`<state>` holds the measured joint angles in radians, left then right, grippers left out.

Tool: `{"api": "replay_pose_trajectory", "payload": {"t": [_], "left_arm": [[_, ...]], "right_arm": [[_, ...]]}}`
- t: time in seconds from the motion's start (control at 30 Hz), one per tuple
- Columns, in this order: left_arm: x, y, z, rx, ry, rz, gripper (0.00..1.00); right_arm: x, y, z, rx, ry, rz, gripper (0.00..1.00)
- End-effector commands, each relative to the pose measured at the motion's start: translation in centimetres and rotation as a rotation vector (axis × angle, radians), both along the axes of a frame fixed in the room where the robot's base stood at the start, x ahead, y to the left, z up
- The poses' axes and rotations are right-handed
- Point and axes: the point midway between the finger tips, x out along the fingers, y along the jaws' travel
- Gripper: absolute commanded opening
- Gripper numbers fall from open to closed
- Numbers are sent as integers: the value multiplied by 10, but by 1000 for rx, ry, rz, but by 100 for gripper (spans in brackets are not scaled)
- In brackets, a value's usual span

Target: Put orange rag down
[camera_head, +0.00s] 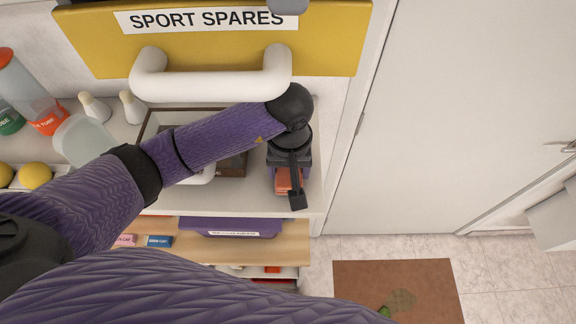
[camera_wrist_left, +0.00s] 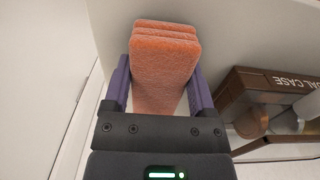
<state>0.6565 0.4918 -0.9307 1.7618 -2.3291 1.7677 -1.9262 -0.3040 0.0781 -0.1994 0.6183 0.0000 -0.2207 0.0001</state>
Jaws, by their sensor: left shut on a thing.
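The orange rag (camera_head: 283,181) is a folded, layered block at the right end of the white shelf (camera_head: 240,200). My left gripper (camera_head: 290,190) points down over that shelf end and is shut on the rag; its body hides part of it. In the left wrist view the rag (camera_wrist_left: 165,65) sits between the two purple fingers of the gripper (camera_wrist_left: 161,88), its far end sticking out past them over a pale surface. I cannot tell whether the rag touches the shelf. My right gripper is not in view.
A brown case (camera_wrist_left: 270,95) stands on the shelf beside the gripper. Bottles (camera_head: 30,90) and yellow balls (camera_head: 35,176) are farther left. A yellow "SPORT SPARES" panel (camera_head: 330,35) and white handle (camera_head: 210,86) are above. A purple bin (camera_head: 230,226) is on the wooden shelf below.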

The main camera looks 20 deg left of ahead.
Motion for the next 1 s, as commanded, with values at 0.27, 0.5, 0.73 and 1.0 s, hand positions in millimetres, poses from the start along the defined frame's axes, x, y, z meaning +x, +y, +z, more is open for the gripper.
{"api": "replay_pose_trajectory", "payload": {"t": [0.27,0.5,0.73,1.0], "left_arm": [[-3,-2,-4,0,1,-10,83],[-3,-2,-4,0,0,-9,100],[-1,-3,15,-2,-9,-12,100],[3,-6,63,0,-3,-9,100]], "right_arm": [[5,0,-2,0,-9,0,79],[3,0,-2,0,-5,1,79],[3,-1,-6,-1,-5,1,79],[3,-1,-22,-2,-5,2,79]]}}
